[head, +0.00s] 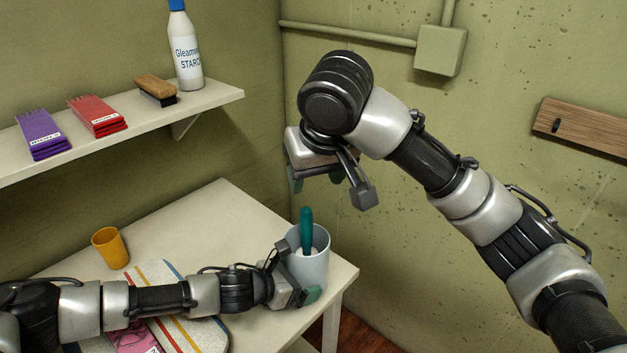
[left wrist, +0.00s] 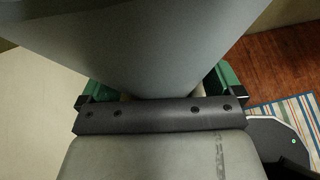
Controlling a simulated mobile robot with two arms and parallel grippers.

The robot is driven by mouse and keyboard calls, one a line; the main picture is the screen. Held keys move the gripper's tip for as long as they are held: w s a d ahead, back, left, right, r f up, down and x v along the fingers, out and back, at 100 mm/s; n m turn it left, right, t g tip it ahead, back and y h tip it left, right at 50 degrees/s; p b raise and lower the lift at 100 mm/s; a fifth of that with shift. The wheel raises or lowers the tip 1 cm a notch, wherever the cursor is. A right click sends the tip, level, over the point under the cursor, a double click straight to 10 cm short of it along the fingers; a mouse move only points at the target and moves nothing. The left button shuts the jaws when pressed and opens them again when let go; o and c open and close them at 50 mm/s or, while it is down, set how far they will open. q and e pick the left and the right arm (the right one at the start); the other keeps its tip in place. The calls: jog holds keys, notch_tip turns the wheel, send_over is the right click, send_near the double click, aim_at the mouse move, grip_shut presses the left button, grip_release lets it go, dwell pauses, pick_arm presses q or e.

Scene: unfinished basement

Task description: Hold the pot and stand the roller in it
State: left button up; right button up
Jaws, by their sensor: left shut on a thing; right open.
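The pot (head: 311,268) is light grey-blue and stands upright near the right corner of the table. My left gripper (head: 297,277) is shut on the pot low on its side; the pot's wall (left wrist: 150,45) fills the upper middle of the left wrist view between the green finger pads. The roller (head: 306,230) stands in the pot with its teal handle upright above the rim; a whitish part shows just inside, and its lower end is hidden. My right gripper (head: 328,188) is open and empty, above the pot and apart from the roller.
The table (head: 215,215) carries an orange cup (head: 110,247), a striped board-like item (head: 155,272) and a pink packet (head: 136,338) under my left arm. A wall shelf (head: 215,95) holds a starch bottle (head: 185,50), a brush (head: 156,89) and purple and red packs.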

dwell(0.4)
pick_arm(q)
jog(key=o, duration=0.4)
jog(key=shift+c, duration=0.2)
